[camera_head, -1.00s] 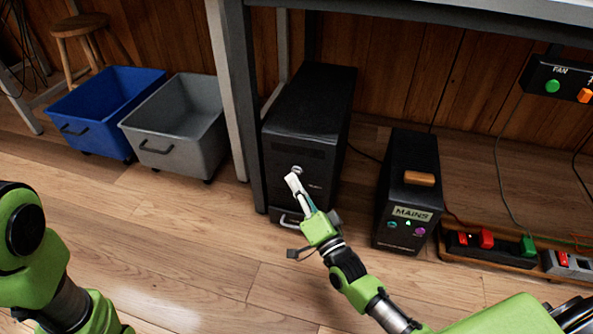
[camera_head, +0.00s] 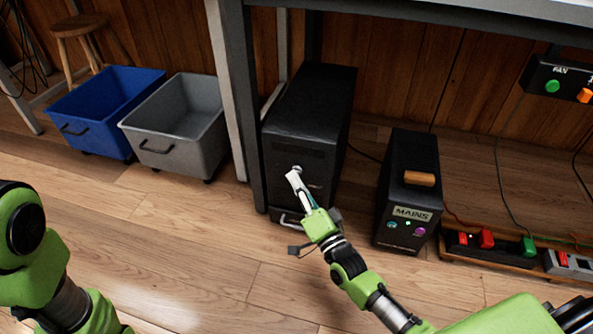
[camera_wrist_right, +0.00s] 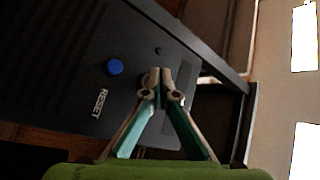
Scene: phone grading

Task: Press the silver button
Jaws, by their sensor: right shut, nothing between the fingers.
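The silver button (camera_head: 297,168) is a small round piece on the front of the black computer tower (camera_head: 312,100) under the table. My right gripper (camera_head: 292,174) is shut and empty, with its fingertips at the button, partly covering it. I cannot tell whether they touch it. In the right wrist view the shut fingertips (camera_wrist_right: 160,76) are close to the dark front panel, and the silver button is mostly hidden behind them. My left arm shows at the left edge of the head view, but its gripper is out of view.
A blue button (camera_wrist_right: 115,66) marked RESET is beside the fingertips. A black MAINS box (camera_head: 408,180) stands right of the tower, and a power strip (camera_head: 490,255) lies farther right. Blue (camera_head: 105,98) and grey (camera_head: 178,125) bins stand left. A table leg (camera_head: 240,80) is close to the tower.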

